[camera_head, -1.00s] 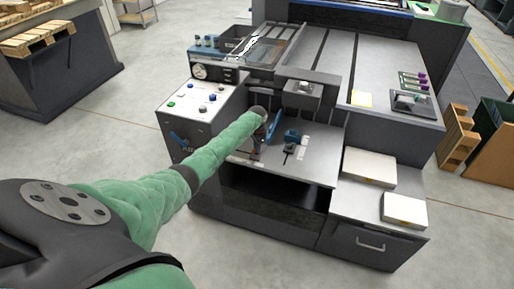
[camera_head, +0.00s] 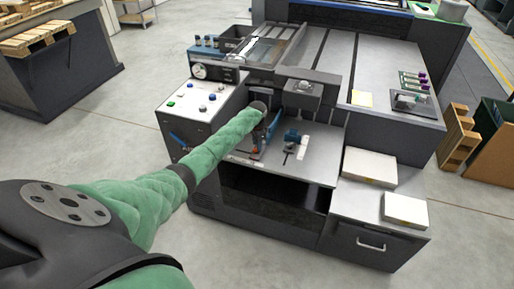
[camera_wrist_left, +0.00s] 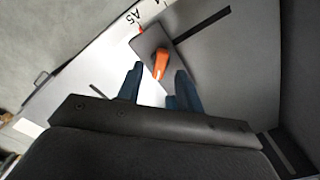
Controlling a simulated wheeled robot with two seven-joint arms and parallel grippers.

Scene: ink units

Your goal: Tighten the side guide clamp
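The side guide clamp shows in the left wrist view as an orange lever (camera_wrist_left: 160,64) on a dark grey block (camera_wrist_left: 149,47), on a pale plate marked "A5". My left gripper (camera_wrist_left: 158,72) has two blue fingers spread apart, one on either side of the lever's near end. I cannot tell whether either finger touches it. In the head view my green-sleeved left arm reaches the machine's bed (camera_head: 318,150), its gripper (camera_head: 266,130) partly hidden by the wrist. A small orange part (camera_head: 254,148) shows below the wrist. My right gripper is not in view.
A control panel (camera_head: 196,105) with buttons and a gauge stands left of the bed. White paper stacks (camera_head: 370,166) sit on the right-hand shelf.

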